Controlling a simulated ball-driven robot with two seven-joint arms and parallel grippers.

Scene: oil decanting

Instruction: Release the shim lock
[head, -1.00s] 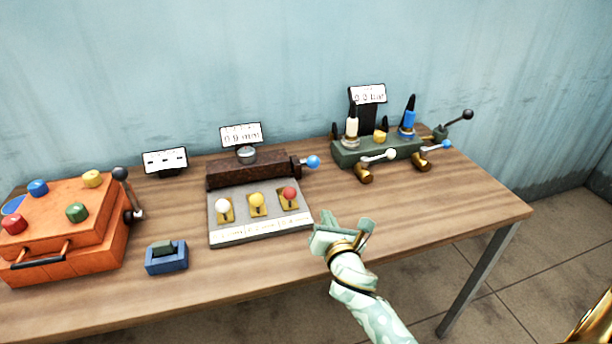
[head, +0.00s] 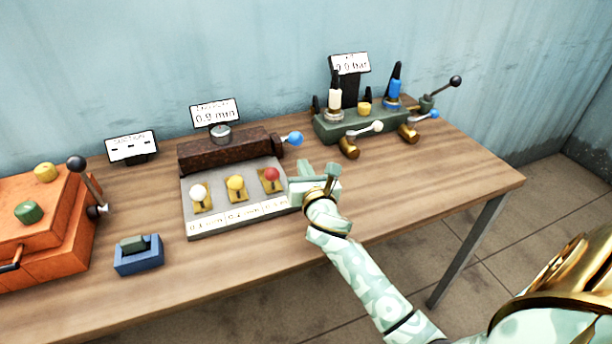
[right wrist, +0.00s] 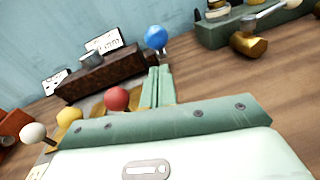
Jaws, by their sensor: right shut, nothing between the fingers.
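The shim device is a dark rusty-brown block (head: 228,150) on a grey plate (head: 236,217) at the table's middle. A blue ball knob (head: 293,138) sticks out at the block's right end; it also shows in the right wrist view (right wrist: 156,38). White (head: 199,191), yellow (head: 235,183) and red (head: 271,174) knobs stand in brass slots on the plate. Which part is the shim lock, I cannot tell for sure. My right gripper (head: 308,170) is shut and empty, just right of the red knob and below the blue knob, apart from the blue knob. My left gripper is not in view.
A green valve block (head: 355,127) with levers stands at the back right. An orange box (head: 42,240) with knobs and a black-knobbed lever is at the left. A small blue block (head: 138,262) lies near the front edge. The table's right side (head: 450,175) is clear.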

